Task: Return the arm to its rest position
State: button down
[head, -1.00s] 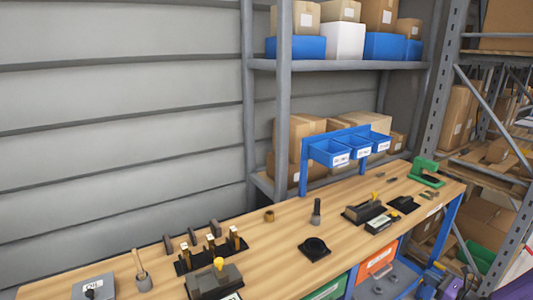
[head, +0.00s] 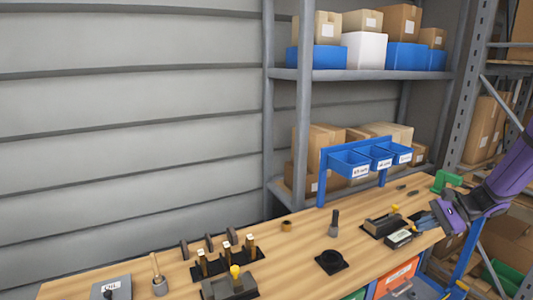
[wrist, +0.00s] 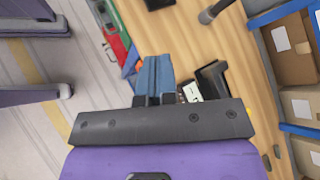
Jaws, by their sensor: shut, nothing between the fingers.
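My purple arm (head: 505,175) reaches in from the right edge of the head view. My gripper (head: 424,221) is over the right end of the wooden workbench (head: 290,265), near a small black device with a white label (head: 398,239). In the wrist view my gripper (wrist: 154,65) points away from the camera with its blue-grey fingers together and nothing between them. The arm's upper links are outside the head view.
Blue bins (head: 350,163) hang on a rack at the bench's back. Metal shelving (head: 375,75) with boxes rises behind.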

jog(key=s+a+r+n+g+h, duration=0.25)
jog(key=s+a+r+n, duration=0.25)
jog(key=a+r, duration=0.4)
jog(key=s+a+r+n+t+h, duration=0.2)
jog(key=s+a+r+n+h, duration=0.2)
jog(key=s+r, duration=0.4)
jog(key=s+a+r+n+t+h, duration=0.2)
jog(key=s+a+r+n+h, duration=0.2)
jog(key=s, duration=1)
jog(key=shift+s+a+r+n, duration=0.4)
jog(key=shift+r+n, duration=0.5)
jog(key=shift+r, duration=0.95)
